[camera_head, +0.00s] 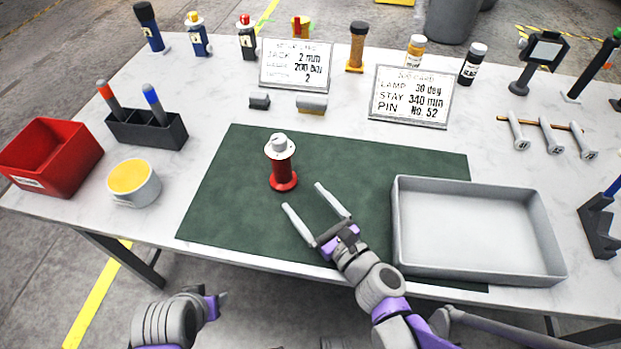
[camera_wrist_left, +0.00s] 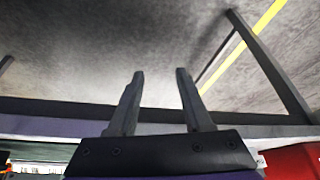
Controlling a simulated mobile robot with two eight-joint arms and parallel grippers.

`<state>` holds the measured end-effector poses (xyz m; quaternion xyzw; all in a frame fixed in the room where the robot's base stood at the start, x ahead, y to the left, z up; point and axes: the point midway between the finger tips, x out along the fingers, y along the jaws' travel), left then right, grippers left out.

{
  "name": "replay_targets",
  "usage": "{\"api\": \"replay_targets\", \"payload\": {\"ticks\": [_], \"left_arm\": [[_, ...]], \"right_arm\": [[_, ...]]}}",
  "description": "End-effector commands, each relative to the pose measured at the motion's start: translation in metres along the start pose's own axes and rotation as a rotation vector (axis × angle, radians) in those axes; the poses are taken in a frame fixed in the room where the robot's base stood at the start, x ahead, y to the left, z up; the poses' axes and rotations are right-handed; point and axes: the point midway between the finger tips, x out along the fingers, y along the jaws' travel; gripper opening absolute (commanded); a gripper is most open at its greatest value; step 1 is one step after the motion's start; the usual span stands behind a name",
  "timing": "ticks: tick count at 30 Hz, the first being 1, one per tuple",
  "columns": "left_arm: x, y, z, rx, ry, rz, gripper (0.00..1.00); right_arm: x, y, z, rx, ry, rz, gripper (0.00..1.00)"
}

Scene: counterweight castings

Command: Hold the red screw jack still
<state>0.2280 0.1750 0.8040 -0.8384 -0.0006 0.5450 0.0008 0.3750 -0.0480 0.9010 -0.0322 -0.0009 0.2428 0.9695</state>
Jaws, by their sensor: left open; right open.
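The red screw jack (camera_head: 282,166) stands upright on the dark green mat (camera_head: 245,225), with a pale grey cap on its red body and a wide red foot. My right gripper (camera_head: 316,198) is over the mat, just right of and nearer than the jack. Its two fingers are spread, point toward the jack and do not touch it. My left arm shows at the bottom left of the head view, off the table's front edge. My left gripper (camera_wrist_left: 160,90) shows open and empty in the left wrist view, with floor behind it.
A grey tray (camera_head: 480,266) covers the mat's right part. A red bin (camera_head: 62,165), a yellow-topped tub (camera_head: 135,190) and a dark pen holder (camera_head: 146,132) stand left. Two sign cards (camera_head: 295,66) (camera_head: 412,96), bottles and small tools line the back. The mat's left part is clear.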

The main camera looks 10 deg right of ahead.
Motion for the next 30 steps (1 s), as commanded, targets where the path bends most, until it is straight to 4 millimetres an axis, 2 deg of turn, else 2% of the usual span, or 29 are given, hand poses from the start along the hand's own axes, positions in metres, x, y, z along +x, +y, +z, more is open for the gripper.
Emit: {"api": "replay_targets", "payload": {"ticks": [4,8,11,17,20,30], "left_arm": [[0.001,0.001,0.000,-0.012,-0.007,0.001,0.50],[-0.007,0.004,-0.010,-0.099,-0.048,0.005,0.50],[-0.021,0.010,-0.024,-0.243,-0.115,0.000,0.50],[-0.061,0.027,-0.064,-0.633,-0.278,-0.066,0.50],[-0.083,0.039,-0.095,-0.843,-0.321,-0.101,0.50],[-0.147,0.098,-0.243,-1.616,-0.353,-0.086,0.50]], "right_arm": [[0.000,-0.003,-0.003,0.066,-0.009,-0.018,0.88],[0.000,-0.003,-0.003,0.072,-0.010,-0.019,0.88],[0.000,-0.003,-0.002,0.070,-0.010,-0.019,0.88],[0.000,-0.003,-0.002,0.069,-0.010,-0.018,0.88],[0.000,-0.003,-0.002,0.068,-0.010,-0.018,0.88],[0.000,-0.003,-0.002,0.067,-0.010,-0.018,0.88]]}}
